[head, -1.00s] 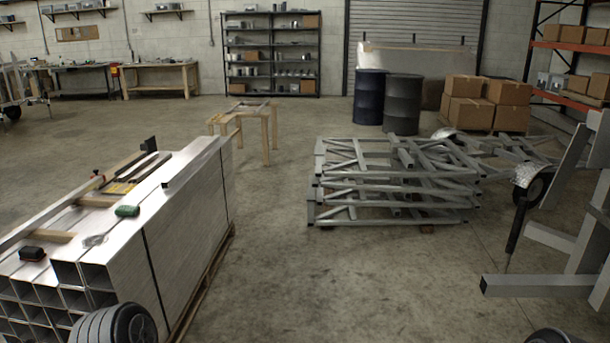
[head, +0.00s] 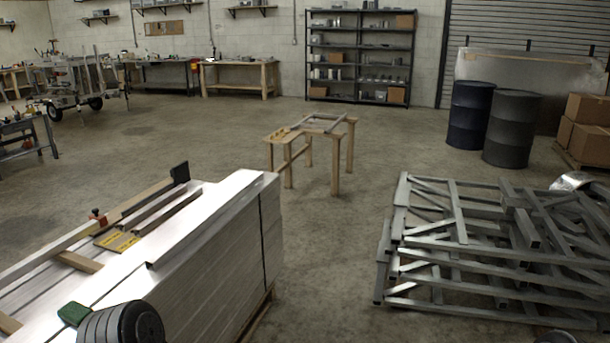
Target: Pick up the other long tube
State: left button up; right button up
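A big stack of long aluminium square tubes (head: 215,240) stands at the lower left on a pallet. On its top, a long pale bar (head: 40,252) runs from the left edge toward a black block (head: 180,172) at the far end. Two shorter brownish bars (head: 160,208) lie beside it, with a yellow-labelled piece (head: 118,241) at their near end. I cannot tell which piece is the other long tube.
Welded grey frames (head: 480,255) are piled at the right. A small wooden stand (head: 337,160) is beyond the stack, with clear floor between stack and frames. Two dark drums (head: 470,115) stand at the back right. A green object (head: 74,313) lies on the stack's near top.

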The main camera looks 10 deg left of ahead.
aim_at(158, 258)
jog(key=i+j+u, duration=0.1)
jog(key=i+u, duration=0.15)
jog(key=i, duration=0.3)
jog(key=i+u, duration=0.3)
jog(key=i, duration=0.2)
jog(key=i+l+u, duration=0.25)
jog(key=i, duration=0.3)
jog(key=i+l+u, duration=0.1)
jog(key=i+u, duration=0.2)
jog(key=i, duration=0.2)
jog(key=z, duration=1.4)
jog(key=i+j, duration=0.05)
